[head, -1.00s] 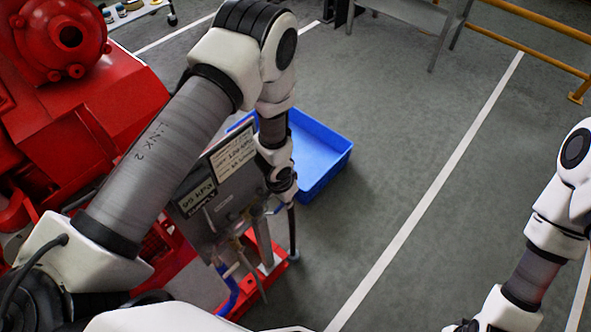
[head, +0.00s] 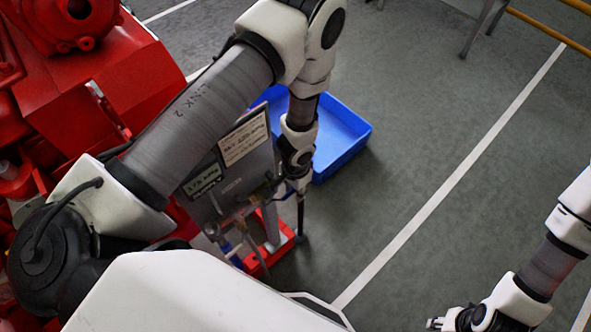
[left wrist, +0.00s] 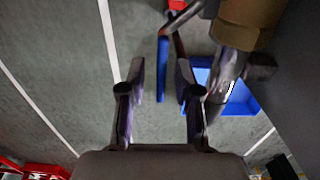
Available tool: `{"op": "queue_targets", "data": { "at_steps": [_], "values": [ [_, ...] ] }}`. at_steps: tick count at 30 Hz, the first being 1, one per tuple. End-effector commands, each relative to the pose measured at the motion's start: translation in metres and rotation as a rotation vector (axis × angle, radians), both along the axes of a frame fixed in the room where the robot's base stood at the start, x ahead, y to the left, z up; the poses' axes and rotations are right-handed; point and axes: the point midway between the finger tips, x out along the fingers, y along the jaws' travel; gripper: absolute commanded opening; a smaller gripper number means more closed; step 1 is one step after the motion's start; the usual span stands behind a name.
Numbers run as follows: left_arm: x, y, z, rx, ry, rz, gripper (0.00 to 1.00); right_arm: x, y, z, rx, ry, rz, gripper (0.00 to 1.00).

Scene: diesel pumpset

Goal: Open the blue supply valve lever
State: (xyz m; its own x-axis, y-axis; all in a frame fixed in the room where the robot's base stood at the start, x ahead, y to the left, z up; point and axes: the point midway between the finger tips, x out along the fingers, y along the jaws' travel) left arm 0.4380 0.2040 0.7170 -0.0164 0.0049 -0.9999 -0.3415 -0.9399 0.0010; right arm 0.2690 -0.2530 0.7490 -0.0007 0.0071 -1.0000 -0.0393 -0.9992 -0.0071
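The blue lever (left wrist: 162,68) hangs from the pipework in the left wrist view. It appears between the two fingers of my left gripper (left wrist: 160,75), with a visible gap on each side. The gripper is open. In the head view my left gripper (head: 299,186) is at the right edge of the grey panel (head: 232,172), and the lever there is mostly hidden. A metal pipe with a brass fitting (left wrist: 246,22) is right of the fingers in the wrist view. My right gripper (head: 437,323) is low at the right, small and partly hidden, away from the panel.
A blue bin (head: 343,150) stands on the floor behind my left gripper. Red machinery (head: 95,85) fills the left side. A red base frame (head: 262,258) is below the panel.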

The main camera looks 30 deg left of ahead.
Motion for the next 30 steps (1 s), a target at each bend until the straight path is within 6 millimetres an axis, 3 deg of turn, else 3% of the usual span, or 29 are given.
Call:
{"op": "queue_targets", "data": {
  "at_steps": [10,22,30],
  "values": [
    [0.002,0.000,0.006,0.000,-0.003,-0.001,0.33,0.000,0.000,0.001,0.000,0.000,0.000,0.40],
    [0.003,0.000,0.054,0.001,-0.003,-0.005,0.33,0.000,0.000,0.001,0.000,0.000,0.000,0.40],
    [0.003,-0.001,0.072,0.000,-0.001,-0.003,0.33,0.000,0.000,0.001,0.000,0.000,0.000,0.40]
  ]
}}
